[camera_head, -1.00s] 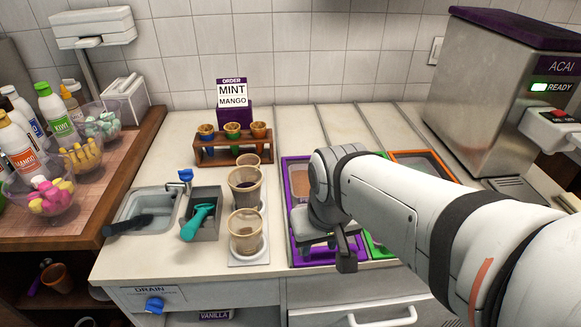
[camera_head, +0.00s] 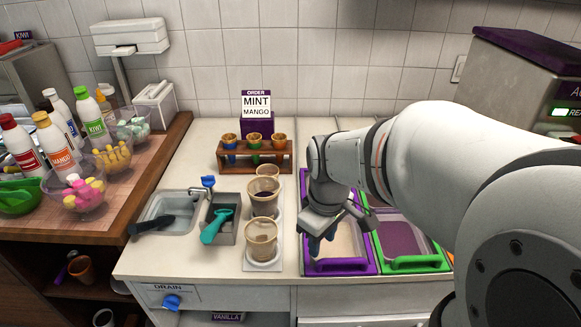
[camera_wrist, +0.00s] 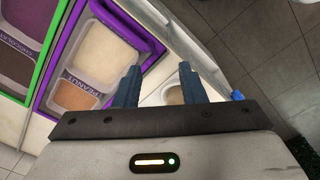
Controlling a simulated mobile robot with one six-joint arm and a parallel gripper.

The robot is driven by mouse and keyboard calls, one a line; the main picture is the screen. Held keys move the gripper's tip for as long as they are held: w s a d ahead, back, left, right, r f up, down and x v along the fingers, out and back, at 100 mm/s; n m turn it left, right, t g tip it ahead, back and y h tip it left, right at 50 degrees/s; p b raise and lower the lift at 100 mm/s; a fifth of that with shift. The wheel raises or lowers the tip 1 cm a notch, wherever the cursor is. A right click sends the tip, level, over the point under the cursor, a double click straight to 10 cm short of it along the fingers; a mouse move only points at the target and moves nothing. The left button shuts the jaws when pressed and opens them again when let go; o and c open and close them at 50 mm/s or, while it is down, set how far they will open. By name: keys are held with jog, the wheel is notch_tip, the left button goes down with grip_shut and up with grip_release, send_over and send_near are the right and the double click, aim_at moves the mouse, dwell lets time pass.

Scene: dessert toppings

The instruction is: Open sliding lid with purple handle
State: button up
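The purple-framed lid (camera_head: 362,262) covers a topping well in the counter, with its purple handle bar (camera_head: 338,268) along the front edge. It also shows in the wrist view as a purple frame (camera_wrist: 152,38) around pale and brown compartments. My gripper (camera_head: 318,240) hangs over the left part of this lid, behind the handle in the head view, and hides part of the frame. In the wrist view my gripper (camera_wrist: 158,82) has its two blue fingers apart with nothing held between them. I cannot tell whether the fingers touch the lid.
A green-framed lid (camera_head: 418,264) lies just right of the purple one. To the left stand paper cups (camera_head: 262,235) on a white tray, a scoop bin (camera_head: 222,225) and a sink (camera_head: 170,215). A cone rack (camera_head: 254,155) stands behind. The acai machine (camera_head: 515,85) is at the right.

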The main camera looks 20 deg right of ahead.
jog(key=w+d+f+n+g+p, duration=0.2)
jog(key=w+d+n+p, duration=0.1)
jog(key=d+n, duration=0.35)
jog(key=n, duration=0.2)
send_over(341, 253)
jog(key=s+a, duration=0.2)
jog(key=s, duration=0.2)
jog(key=shift+g+y, duration=0.3)
notch_tip(341, 253, down, 8)
jog(key=shift+w+a+f, duration=0.1)
jog(key=shift+a, duration=0.05)
grip_shut()
